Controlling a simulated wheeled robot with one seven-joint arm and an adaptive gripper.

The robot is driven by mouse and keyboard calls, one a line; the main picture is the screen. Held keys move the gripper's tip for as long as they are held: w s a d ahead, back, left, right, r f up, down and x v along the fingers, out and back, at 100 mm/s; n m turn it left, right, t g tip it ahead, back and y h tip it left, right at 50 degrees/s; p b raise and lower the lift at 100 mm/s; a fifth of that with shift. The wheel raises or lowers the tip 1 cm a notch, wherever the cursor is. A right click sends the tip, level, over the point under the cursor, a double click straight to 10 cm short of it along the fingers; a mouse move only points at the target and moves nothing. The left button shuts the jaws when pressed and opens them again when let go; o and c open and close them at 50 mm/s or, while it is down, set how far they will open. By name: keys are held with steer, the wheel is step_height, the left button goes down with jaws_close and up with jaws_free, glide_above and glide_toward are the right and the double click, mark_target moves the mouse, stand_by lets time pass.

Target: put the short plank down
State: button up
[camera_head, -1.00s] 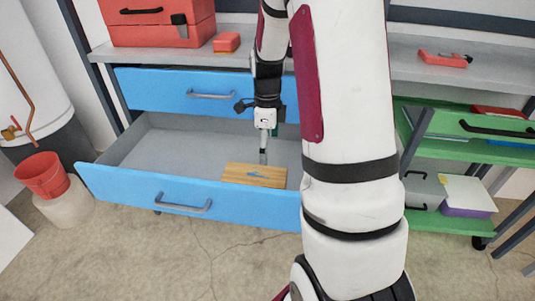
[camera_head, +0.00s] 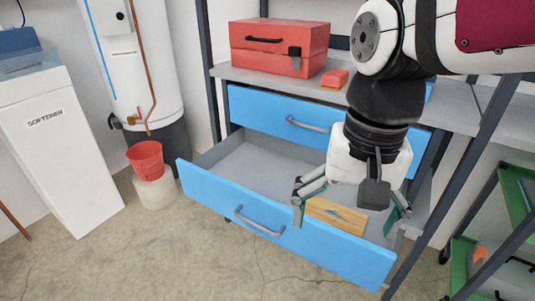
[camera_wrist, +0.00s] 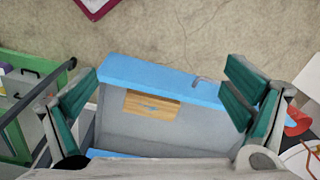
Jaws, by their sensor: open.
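A closed blue drawer (camera_head: 285,115) sits above the open one. A red toolbox (camera_head: 277,47) and a small red box (camera_head: 335,78) stand on the shelf. A red bucket (camera_head: 146,160) is at left. A green rack (camera_head: 465,265) stands at right. The floor before the drawer is clear.

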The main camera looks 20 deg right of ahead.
steer(key=s+a+n, duration=0.2)
steer(key=s+n, duration=0.4)
steer(key=s, duration=0.2)
steer(key=shift+s+f+n, duration=0.2)
steer(key=shift+s+n, duration=0.05)
steer(key=shift+n, duration=0.15)
steer(key=shift+a, duration=0.1)
step_height(320, 180, up, 29)
steer(key=t+p, duration=0.4)
steer(key=p, duration=2.3)
steer(key=shift+d+f, duration=0.15)
steer(key=shift+d, duration=0.1)
steer(key=shift+c, duration=0.6)
